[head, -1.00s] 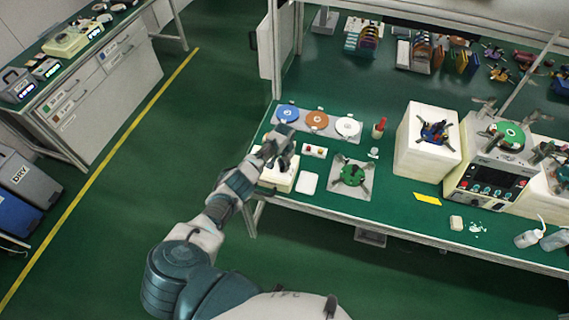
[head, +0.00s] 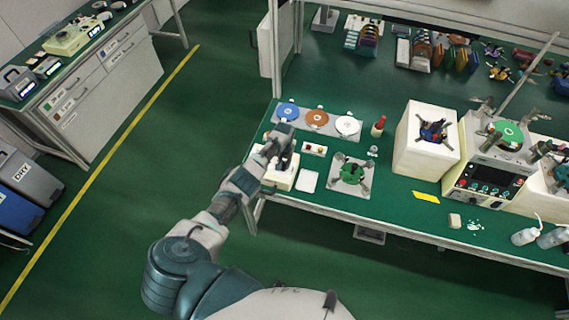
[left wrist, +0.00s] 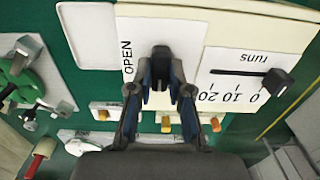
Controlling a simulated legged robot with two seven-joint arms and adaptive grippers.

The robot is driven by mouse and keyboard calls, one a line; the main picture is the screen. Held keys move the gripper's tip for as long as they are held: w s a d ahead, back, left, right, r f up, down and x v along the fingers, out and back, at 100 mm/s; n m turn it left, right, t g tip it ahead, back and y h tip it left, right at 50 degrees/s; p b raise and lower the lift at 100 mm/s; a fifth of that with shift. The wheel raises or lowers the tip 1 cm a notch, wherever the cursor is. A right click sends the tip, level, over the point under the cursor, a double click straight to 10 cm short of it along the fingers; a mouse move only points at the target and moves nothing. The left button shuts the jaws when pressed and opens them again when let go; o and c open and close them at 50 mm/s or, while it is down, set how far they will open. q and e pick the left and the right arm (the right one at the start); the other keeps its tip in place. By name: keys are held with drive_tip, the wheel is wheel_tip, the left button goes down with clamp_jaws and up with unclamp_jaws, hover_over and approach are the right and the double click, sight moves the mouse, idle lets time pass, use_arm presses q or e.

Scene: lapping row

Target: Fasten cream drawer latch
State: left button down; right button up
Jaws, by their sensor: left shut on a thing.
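A cream box (head: 279,181) stands at the front left corner of the green bench, and my left gripper (head: 284,161) is over it. In the left wrist view, the cream box (left wrist: 262,30) has a white panel lettered OPEN (left wrist: 135,28). A dark upright latch piece (left wrist: 161,55) stands on that panel. My left gripper (left wrist: 161,80) is shut on this dark piece, its fingers at either side. The fingers hide the piece's lower part and whatever lettering lies under them. My right gripper is not in view.
A dark slider knob (left wrist: 276,82) sits beside the grip on a scale marked "runs". A white tray (head: 308,180), a plate with a green wheel (head: 352,174) and a strip of coloured discs (head: 317,118) lie close by.

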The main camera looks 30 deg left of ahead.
sight(284, 164)
use_arm(q)
drive_tip(key=c, duration=1.1)
unclamp_jaws()
drive_tip(key=shift+r, duration=0.2)
wheel_tip(284, 164, up, 11)
drive_tip(key=shift+w+a+r, duration=0.1)
drive_tip(key=shift+r, duration=0.1)
